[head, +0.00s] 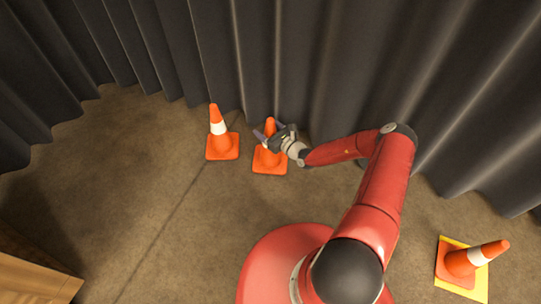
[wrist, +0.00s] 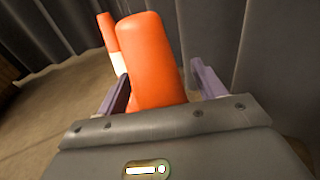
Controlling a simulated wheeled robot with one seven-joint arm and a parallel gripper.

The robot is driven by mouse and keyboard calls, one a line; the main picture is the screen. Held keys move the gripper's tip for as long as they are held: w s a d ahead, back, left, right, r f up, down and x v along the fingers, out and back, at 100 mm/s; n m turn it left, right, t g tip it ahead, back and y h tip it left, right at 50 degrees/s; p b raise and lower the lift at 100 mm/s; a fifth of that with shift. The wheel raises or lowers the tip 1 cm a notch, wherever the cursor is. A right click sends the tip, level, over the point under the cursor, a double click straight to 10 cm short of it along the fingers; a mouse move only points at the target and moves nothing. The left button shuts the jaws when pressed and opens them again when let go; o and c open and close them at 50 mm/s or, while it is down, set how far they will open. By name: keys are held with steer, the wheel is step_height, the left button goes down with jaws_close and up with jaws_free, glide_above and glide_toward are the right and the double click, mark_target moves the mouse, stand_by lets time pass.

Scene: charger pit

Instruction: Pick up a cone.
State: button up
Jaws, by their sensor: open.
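An orange cone with a white band (head: 270,161) stands upright on the floor near the curtain in the head view. My gripper (head: 264,135) is at its upper part, partly covering it. In the wrist view the orange top of this cone (wrist: 153,60) rises between the two open purple fingers of my gripper (wrist: 160,90). I cannot tell whether the fingers touch it. A second orange and white cone (head: 220,143) stands just to the left, and shows behind the near cone in the wrist view (wrist: 111,40). A third cone (head: 470,260) is at the lower right.
Dark pleated curtains (head: 300,60) run along the back, close behind the two cones. The third cone has a yellow patch (head: 451,241) under it. A wooden edge (head: 35,275) is at the lower left. The brown floor (head: 130,180) on the left is clear.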

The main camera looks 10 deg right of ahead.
steer(key=c, duration=1.2)
steer(key=shift+c, duration=0.8)
steer(key=shift+r, duration=0.1)
